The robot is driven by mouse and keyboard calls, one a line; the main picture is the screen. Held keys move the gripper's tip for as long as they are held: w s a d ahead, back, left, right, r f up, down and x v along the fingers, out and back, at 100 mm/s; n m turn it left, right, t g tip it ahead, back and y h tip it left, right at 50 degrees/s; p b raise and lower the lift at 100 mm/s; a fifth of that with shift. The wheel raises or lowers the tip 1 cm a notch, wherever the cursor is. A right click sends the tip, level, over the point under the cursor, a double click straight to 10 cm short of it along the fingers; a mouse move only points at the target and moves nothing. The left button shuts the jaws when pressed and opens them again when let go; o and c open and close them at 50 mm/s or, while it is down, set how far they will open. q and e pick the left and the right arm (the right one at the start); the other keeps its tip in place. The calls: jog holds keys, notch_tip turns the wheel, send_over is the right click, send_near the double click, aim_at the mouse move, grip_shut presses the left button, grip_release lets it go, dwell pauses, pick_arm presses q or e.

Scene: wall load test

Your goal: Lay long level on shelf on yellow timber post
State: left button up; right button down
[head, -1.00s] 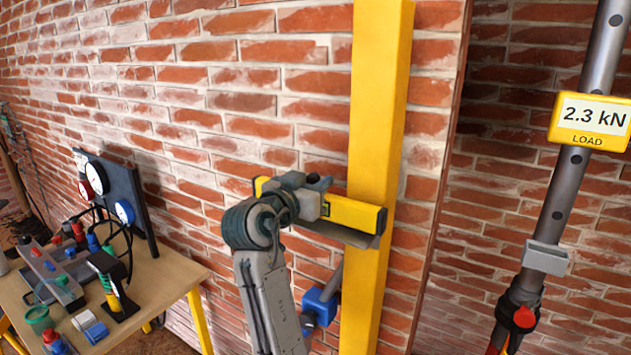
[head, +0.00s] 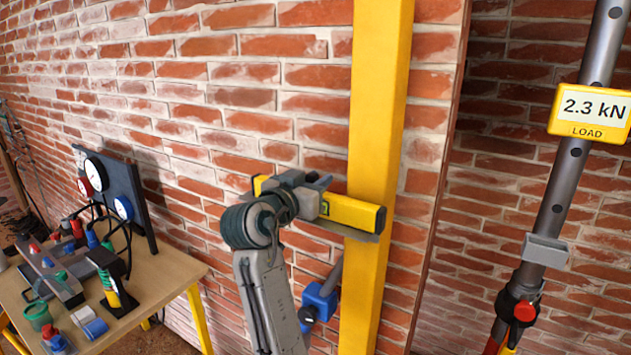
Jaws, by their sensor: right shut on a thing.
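The long level (head: 352,212) is yellow with a dark end cap and lies across the front of the yellow timber post (head: 379,90). My right gripper (head: 312,197) is shut on the level near its middle, and the left part of the level is mostly hidden behind the gripper. The thin grey shelf (head: 364,236) on the post shows just under the level's right end. The level looks roughly along the shelf, but I cannot tell whether it touches it. My left gripper is not in view.
A blue clamp-like part (head: 318,302) sits below the shelf, left of the post. A wooden table (head: 170,285) with gauges and tools stands at the left. A steel prop (head: 560,185) with a yellow load display (head: 590,114) reading 2.3 kN stands at the right.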

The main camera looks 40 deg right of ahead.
jog(key=c, duration=1.2)
grip_release()
jog(key=shift+o, duration=0.2)
jog(key=shift+a, duration=0.1)
